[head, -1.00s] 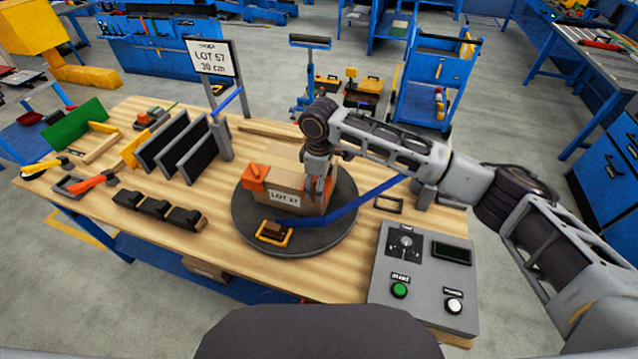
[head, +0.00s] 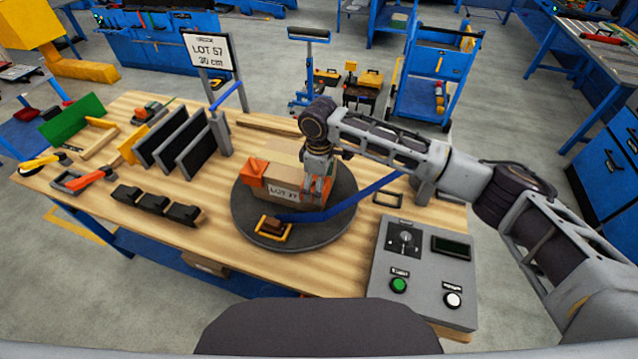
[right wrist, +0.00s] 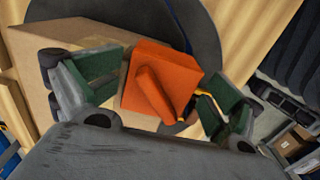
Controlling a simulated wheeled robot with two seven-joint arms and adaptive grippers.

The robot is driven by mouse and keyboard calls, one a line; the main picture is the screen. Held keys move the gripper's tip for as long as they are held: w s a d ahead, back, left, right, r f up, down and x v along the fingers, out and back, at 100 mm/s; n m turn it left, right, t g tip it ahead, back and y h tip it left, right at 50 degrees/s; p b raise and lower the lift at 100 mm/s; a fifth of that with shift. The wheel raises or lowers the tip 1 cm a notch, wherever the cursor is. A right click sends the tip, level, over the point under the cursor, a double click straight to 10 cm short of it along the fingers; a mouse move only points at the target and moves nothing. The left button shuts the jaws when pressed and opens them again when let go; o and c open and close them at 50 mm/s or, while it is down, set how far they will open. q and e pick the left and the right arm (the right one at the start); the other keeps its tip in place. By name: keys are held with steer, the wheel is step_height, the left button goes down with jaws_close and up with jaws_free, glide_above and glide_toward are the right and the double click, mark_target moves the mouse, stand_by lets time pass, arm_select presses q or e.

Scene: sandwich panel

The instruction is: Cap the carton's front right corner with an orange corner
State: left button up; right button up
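The carton (head: 283,172) with a LOT 57 label sits on the dark round turntable (head: 247,220). One orange corner (head: 254,174) caps its left end. My right gripper (head: 318,178) is above the carton's front right corner, fingers spread. Between its green pads in the right wrist view is another orange corner (right wrist: 160,82), which sits at the carton's (right wrist: 40,50) edge. The pads look apart from it, with narrow gaps on both sides. Whether it sits fully flush is hard to tell. My left gripper is not in view.
A blue strap (head: 350,205) runs over the turntable to the right, beside a buckle (head: 272,229). A control box (head: 420,270) stands front right. Black racks (head: 180,143), black blocks (head: 157,205) and a LOT 57 sign (head: 208,54) are left and behind.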

steer(key=shift+r, duration=0.1)
steer(key=shift+w+r, duration=0.1)
steer(key=shift+r, duration=0.65)
step_height(320, 180, up, 10)
steer(key=shift+r, duration=0.15)
steer(key=shift+s, duration=0.2)
stand_by(0.6)
